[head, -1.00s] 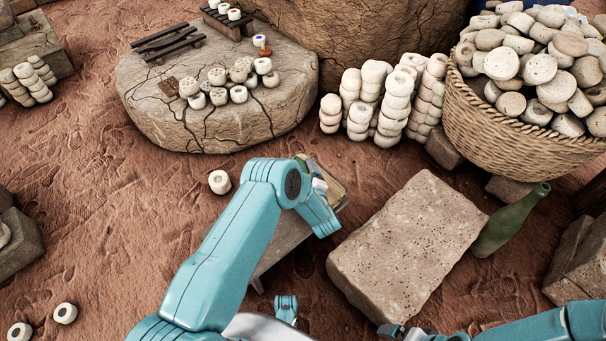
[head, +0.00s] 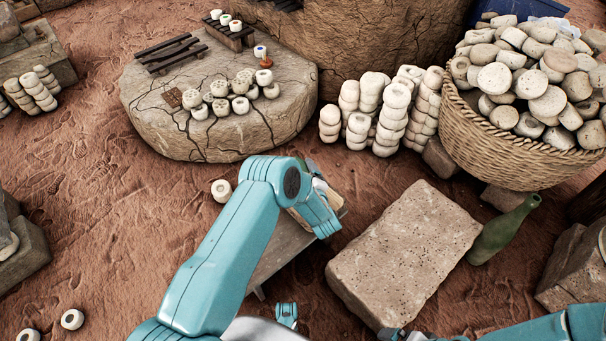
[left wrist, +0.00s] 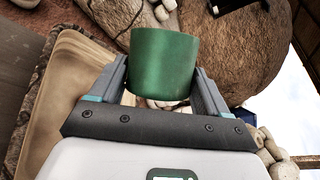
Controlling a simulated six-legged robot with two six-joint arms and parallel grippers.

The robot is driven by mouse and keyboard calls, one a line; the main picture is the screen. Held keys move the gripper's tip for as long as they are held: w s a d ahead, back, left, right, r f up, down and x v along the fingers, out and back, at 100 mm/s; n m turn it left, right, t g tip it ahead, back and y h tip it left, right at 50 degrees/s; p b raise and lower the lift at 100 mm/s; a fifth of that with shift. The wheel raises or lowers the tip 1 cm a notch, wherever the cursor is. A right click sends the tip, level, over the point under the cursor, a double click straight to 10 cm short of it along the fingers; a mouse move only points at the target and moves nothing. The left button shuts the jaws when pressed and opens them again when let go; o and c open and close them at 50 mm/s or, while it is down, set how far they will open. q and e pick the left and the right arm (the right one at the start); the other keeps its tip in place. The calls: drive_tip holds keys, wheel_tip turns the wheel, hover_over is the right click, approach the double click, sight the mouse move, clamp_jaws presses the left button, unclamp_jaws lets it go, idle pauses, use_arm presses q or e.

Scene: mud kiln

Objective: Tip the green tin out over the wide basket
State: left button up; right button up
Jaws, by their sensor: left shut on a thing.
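The green tin (left wrist: 165,62) is between the two fingers of my left gripper (left wrist: 160,80) in the left wrist view, which is shut on it. Its mouth and contents are not visible. In the head view my left arm hides the tin and most of the left gripper. A wide wicker basket (head: 505,145), heaped with pale round clay pieces, stands at the upper right of the head view, well to the right of my left gripper. Only a small part of my right gripper (head: 391,333) shows at the bottom edge; its fingers cannot be made out.
A low bench (head: 278,245) with a pale tray (left wrist: 65,100) lies under my left arm. Stacked clay rings (head: 393,115) and a round cracked stone table (head: 215,130) are behind.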

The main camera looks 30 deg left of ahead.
use_arm(q)
drive_tip(key=w+d+f+n+g+h, duration=0.1)
drive_tip(key=w+d+n+h, duration=0.2)
drive_tip(key=d+n, duration=0.2)
drive_tip(key=shift+d+g, duration=0.35)
drive_tip(key=shift+g, duration=0.05)
drive_tip(key=shift+w+d+f+n+h, duration=0.1)
drive_tip(key=shift+d+n+h, duration=0.15)
drive_tip(key=shift+n, duration=0.25)
drive_tip(key=shift+d+n+h, duration=0.1)
drive_tip(key=shift+n+h, duration=0.15)
drive_tip(key=shift+n, duration=0.25)
drive_tip(key=shift+c, duration=0.6)
drive_tip(key=s+a+n+t+h, duration=0.1)
drive_tip(key=a+n, duration=0.2)
drive_tip(key=s+a+r+n+t+h, duration=0.1)
drive_tip(key=a+n+h, duration=0.1)
drive_tip(key=a+n, duration=0.2)
drive_tip(key=s+a+r+n+t+h, duration=0.1)
drive_tip(key=s+a+n+h, duration=0.1)
drive_tip(key=a+n, duration=0.1)
drive_tip(key=shift+a+t, duration=0.15)
drive_tip(key=shift+t, duration=0.25)
drive_tip(key=shift+s+a+n+t+h, duration=0.1)
drive_tip(key=shift+a+n+t+h, duration=0.2)
drive_tip(key=shift+n, duration=0.3)
drive_tip(key=shift+f, duration=0.1)
